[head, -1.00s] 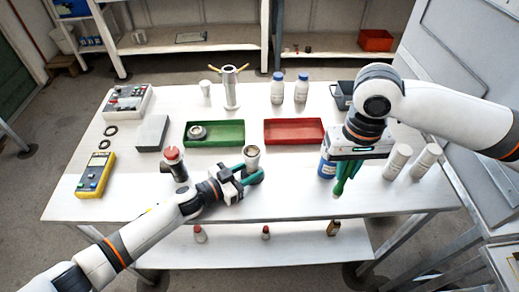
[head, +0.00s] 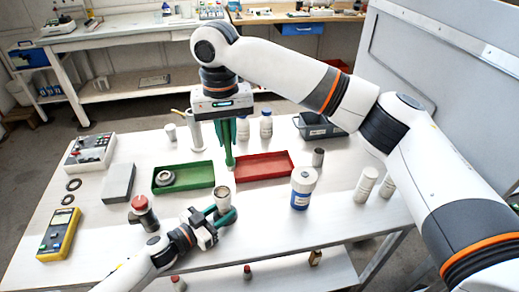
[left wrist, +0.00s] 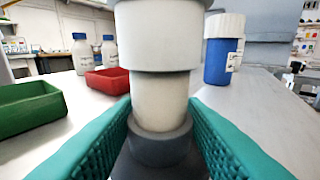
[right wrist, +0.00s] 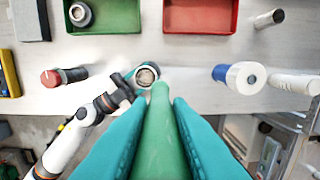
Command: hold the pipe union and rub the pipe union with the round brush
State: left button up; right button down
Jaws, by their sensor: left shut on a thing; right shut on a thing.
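The pipe union (head: 222,193) stands upright at the front middle of the table, a cream cylinder with a grey collar and brownish inside. My left gripper (head: 217,216) is shut around its lower part. The left wrist view shows the pipe union (left wrist: 160,100) between the teal fingers, with a dark base. My right gripper (head: 227,135) points down and is shut on the green round brush (head: 229,161). The right wrist view shows the brush (right wrist: 161,130) with its tip close to the pipe union (right wrist: 147,73). In the head view the brush tip is above and behind the union, apparently apart.
A green tray (head: 205,184) holding a metal ring part and a red tray (head: 287,169) lie behind. A white-and-blue jar (head: 302,188) stands to the right, a red-topped part (head: 141,208) to the left. A yellow meter (head: 58,236) lies at far left. White bottles stand at right.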

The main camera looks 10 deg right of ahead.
jog(key=shift+w+a+r, duration=0.1)
jog(key=shift+w+a, duration=0.05)
jog(key=shift+a, duration=0.35)
jog(key=shift+f, duration=3.95)
jog(key=shift+r, duration=4.05)
pick_arm(q)
jog(key=o, duration=0.8)
